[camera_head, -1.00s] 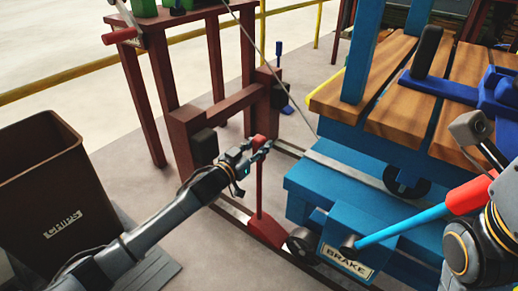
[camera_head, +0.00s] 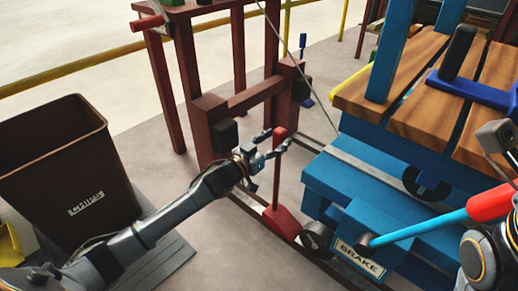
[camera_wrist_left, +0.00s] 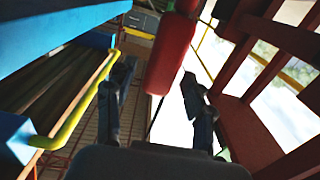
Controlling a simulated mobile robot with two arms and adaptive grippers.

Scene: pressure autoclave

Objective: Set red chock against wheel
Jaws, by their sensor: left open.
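The red chock (camera_head: 281,222) sits on the rail at the floor, just left of the dark wheel (camera_head: 317,236) under the blue cart. At this angle I cannot tell whether they touch. A thin red rod rises from the chock to a red handle (camera_head: 279,133). My left gripper (camera_head: 276,141) is open at the handle, with a finger on either side. In the left wrist view the handle (camera_wrist_left: 172,50) shows between the spread fingers (camera_wrist_left: 155,95). Part of my right arm shows at the lower right edge; its gripper is not seen.
The blue cart (camera_head: 372,180) with wooden slats and a BRAKE lever with a red grip (camera_head: 490,203) fills the right. A dark red frame (camera_head: 203,125) stands behind my left gripper. A brown CHIPS bin (camera_head: 60,170) stands at left.

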